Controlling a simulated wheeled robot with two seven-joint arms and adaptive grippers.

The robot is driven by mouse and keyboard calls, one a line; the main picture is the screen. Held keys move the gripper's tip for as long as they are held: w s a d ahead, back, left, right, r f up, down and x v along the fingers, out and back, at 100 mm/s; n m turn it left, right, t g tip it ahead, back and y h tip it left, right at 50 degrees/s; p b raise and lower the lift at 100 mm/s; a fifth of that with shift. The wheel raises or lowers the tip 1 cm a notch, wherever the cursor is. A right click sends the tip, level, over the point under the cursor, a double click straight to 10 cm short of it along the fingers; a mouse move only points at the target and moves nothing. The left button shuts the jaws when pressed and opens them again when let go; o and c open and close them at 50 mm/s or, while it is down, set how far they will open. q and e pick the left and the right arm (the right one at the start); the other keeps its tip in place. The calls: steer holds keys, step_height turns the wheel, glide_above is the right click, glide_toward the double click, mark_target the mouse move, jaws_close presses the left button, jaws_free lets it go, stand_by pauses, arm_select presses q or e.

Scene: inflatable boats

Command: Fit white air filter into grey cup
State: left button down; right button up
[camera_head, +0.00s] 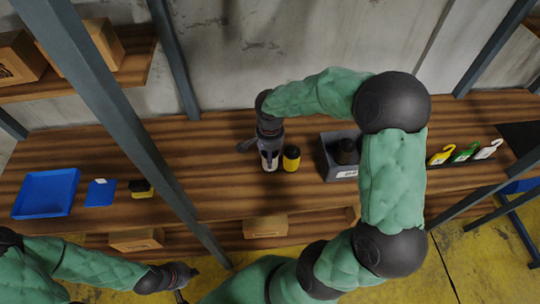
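My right gripper (268,158) hangs over the middle of the wooden shelf, coming down from my large green arm. A small white item (269,163), which may be the white air filter, shows at its fingertips. I cannot tell whether the fingers touch it. A yellow canister with a dark top (291,160) stands just to its right. A grey open box (329,167) with a white label stands further right and holds a dark rounded item (347,152). I cannot make out a separate grey cup. My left gripper (187,284) is low at the left, away from the shelf items, fingers apart and seemingly empty.
On the left of the shelf are a blue tray (49,212), a blue flat item (100,193) and a yellow-black block (141,189). Yellow, green and white hooked tags (464,153) sit at right. Grey metal posts (130,125) cross the view. Cardboard boxes (266,226) are below.

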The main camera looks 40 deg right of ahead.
steer(key=shift+r, duration=0.55)
step_height(320, 180, up, 2)
steer(key=shift+r+p, duration=0.15)
steer(key=shift+p, duration=0.35)
steer(key=s+a+r+p, duration=0.2)
steer(key=s+a+r, duration=0.6)
steer(key=s, duration=0.3)
steer(key=shift+a+r, duration=0.3)
steer(key=shift+r, duration=0.55)
steer(key=shift+f, duration=0.1)
